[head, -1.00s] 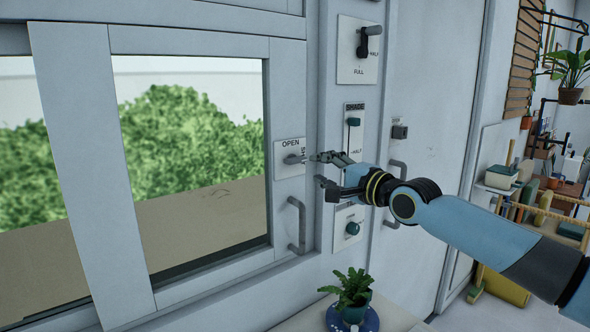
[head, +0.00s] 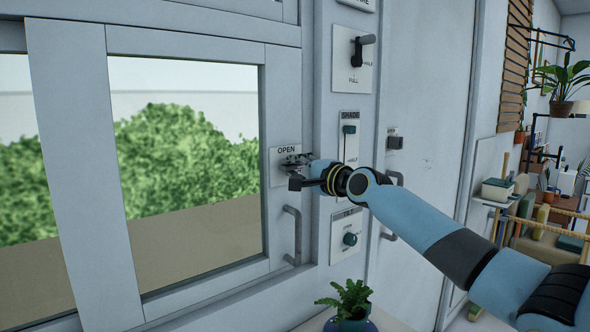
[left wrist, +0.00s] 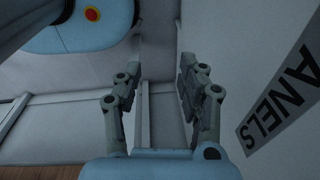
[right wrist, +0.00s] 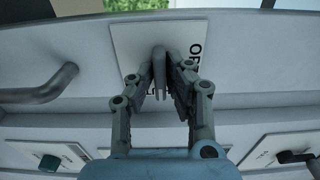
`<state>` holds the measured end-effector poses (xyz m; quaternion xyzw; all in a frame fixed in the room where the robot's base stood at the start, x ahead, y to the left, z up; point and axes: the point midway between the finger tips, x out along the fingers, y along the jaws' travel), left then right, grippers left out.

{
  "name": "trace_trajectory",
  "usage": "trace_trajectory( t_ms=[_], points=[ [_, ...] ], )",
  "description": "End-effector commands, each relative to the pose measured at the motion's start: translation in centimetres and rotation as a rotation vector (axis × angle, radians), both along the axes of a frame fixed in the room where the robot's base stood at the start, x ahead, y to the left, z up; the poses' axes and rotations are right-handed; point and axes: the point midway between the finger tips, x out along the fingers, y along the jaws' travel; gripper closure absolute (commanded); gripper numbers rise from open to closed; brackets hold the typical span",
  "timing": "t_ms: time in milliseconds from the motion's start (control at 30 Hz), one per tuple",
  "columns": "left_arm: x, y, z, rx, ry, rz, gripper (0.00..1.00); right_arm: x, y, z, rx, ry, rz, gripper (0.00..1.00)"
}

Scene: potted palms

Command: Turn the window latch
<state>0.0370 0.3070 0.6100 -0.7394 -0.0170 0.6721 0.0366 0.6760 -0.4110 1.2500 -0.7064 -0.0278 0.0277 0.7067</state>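The window latch is a small grey lever (right wrist: 159,72) on a white plate marked OPEN (head: 286,150), fixed to the window frame. In the head view the lever is mostly hidden by my right gripper (head: 288,171). In the right wrist view the right gripper's fingertips (right wrist: 160,68) lie on both sides of the lever, close against it, and look shut on it. The fingers cover part of the plate's lettering. My left gripper is outside the head view. In the left wrist view the left gripper (left wrist: 158,75) is open, with nothing between its fingers.
A curved handle (head: 292,235) is below the latch plate. To the right are a SHADE slider panel (head: 349,140), a knob (head: 350,239) and an upper lever (head: 363,50). A potted plant (head: 350,300) stands below. The left wrist view shows a sign ending ANELS (left wrist: 280,103).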

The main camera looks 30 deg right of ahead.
Motion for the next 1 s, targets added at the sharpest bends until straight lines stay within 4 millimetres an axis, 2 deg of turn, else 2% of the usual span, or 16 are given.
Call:
trace_trajectory(
  t_ms=[100,567,1000],
  points=[
    [-0.1,0.0,0.0,0.0,0.001,0.0,0.6,0.0,0.0,0.0,0.0,0.0,0.0,1.0],
    [0.1,0.0,-0.4,0.0,-0.002,0.0,0.6,0.0,0.0,-0.1,-0.051,-0.004,0.0,1.0],
    [0.2,0.0,-2.6,0.0,-0.003,0.0,0.6,0.0,0.0,-0.3,-0.383,-0.03,0.0,1.0]
  ],
)
